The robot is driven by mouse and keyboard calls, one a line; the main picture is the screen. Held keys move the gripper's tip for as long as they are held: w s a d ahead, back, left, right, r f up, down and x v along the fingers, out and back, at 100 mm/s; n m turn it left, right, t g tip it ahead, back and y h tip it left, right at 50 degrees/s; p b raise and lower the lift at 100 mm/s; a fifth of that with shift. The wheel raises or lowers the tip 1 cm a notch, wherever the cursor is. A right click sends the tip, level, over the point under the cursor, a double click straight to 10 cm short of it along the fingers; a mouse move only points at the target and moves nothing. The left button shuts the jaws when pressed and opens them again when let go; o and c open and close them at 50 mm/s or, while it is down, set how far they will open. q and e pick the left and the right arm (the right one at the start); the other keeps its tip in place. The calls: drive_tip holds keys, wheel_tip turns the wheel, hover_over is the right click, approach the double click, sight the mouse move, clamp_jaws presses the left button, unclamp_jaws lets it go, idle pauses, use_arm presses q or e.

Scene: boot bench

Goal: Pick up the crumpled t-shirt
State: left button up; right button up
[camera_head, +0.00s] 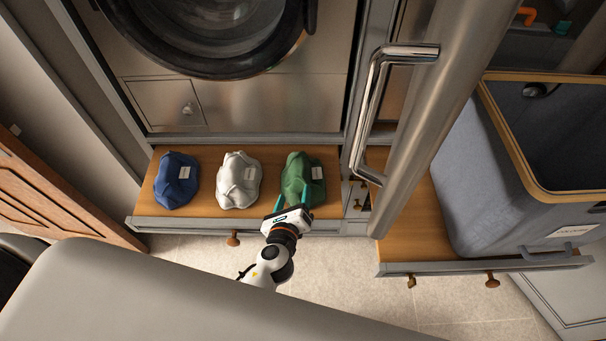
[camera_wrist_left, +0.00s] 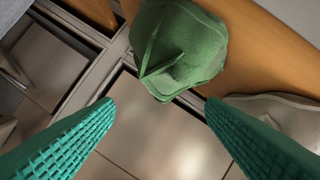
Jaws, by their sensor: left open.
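Three crumpled cloths with pale tags lie in a row on a wooden shelf (camera_head: 235,206): a blue one (camera_head: 176,182), a white one (camera_head: 239,182) and a green one (camera_head: 296,170). I cannot tell from their shape which is a t-shirt. My left gripper (camera_head: 292,201) is open at the near edge of the green cloth. In the left wrist view the green cloth (camera_wrist_left: 185,50) lies just beyond the gap between the open teal fingers (camera_wrist_left: 160,108), and nothing is held. Part of the white cloth (camera_wrist_left: 285,115) shows at the right there. My right gripper is not in view.
A round-doored washing machine (camera_head: 210,75) stands behind the shelf. A chrome handle (camera_head: 373,105) juts out right of the green cloth. A blue-grey laundry basket (camera_head: 470,180) stands on another wooden shelf at the right. Tiled floor (camera_head: 345,262) lies in front.

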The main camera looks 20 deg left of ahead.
sight(296, 183)
use_arm(q)
drive_tip(key=x, duration=0.9)
drive_tip(key=shift+a, duration=0.1)
drive_tip(key=shift+s, duration=0.15)
drive_tip(key=shift+c, duration=1)
drive_tip(key=c, duration=1)
drive_tip(key=shift+o, duration=0.2)
drive_tip(key=shift+r, duration=0.15)
wheel_tip(296, 183, up, 9)
drive_tip(key=p, duration=0.5)
drive_tip(key=shift+p, duration=0.3)
drive_tip(key=shift+r, duration=0.4)
